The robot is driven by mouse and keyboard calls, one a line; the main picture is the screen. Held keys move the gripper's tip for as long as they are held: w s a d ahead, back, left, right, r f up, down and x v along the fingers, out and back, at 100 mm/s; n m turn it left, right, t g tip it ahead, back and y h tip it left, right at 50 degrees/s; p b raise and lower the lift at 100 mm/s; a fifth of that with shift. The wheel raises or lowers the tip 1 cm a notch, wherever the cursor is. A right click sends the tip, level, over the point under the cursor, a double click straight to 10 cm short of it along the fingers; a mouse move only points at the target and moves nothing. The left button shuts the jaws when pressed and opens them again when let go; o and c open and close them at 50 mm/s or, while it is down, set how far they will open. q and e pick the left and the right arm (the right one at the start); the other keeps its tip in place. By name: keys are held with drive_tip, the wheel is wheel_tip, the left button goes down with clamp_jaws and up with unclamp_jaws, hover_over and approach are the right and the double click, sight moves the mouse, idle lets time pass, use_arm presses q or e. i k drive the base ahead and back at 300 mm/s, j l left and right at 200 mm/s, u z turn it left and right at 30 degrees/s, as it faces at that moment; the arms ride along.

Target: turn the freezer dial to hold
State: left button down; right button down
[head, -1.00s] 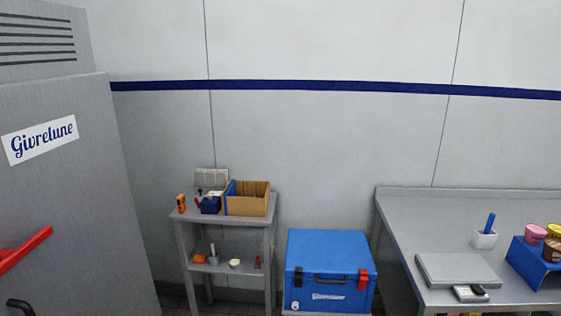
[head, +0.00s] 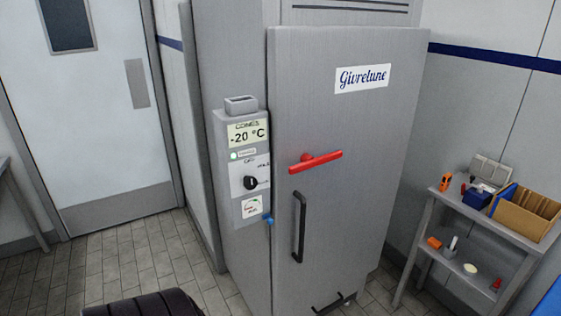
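The freezer (head: 340,130) is a tall grey cabinet in the middle of the head view, with a "Givrelune" label (head: 362,78) on its shut door. A control panel (head: 240,165) is on its left side. The dial (head: 250,183) is a small black knob on a white plate in that panel; its marks are too small to read surely. A red lever (head: 316,160) and a black handle (head: 299,226) are on the door. Neither of my grippers is in view.
A grey shelf table (head: 447,205) with a cardboard box (head: 526,212) and small tools stands right of the freezer. A white door (head: 85,110) is at the left. A dark ribbed object (head: 143,305) shows at the bottom edge. The tiled floor left of the freezer is clear.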

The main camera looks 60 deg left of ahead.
sight(250, 182)
drive_tip(key=u, duration=2)
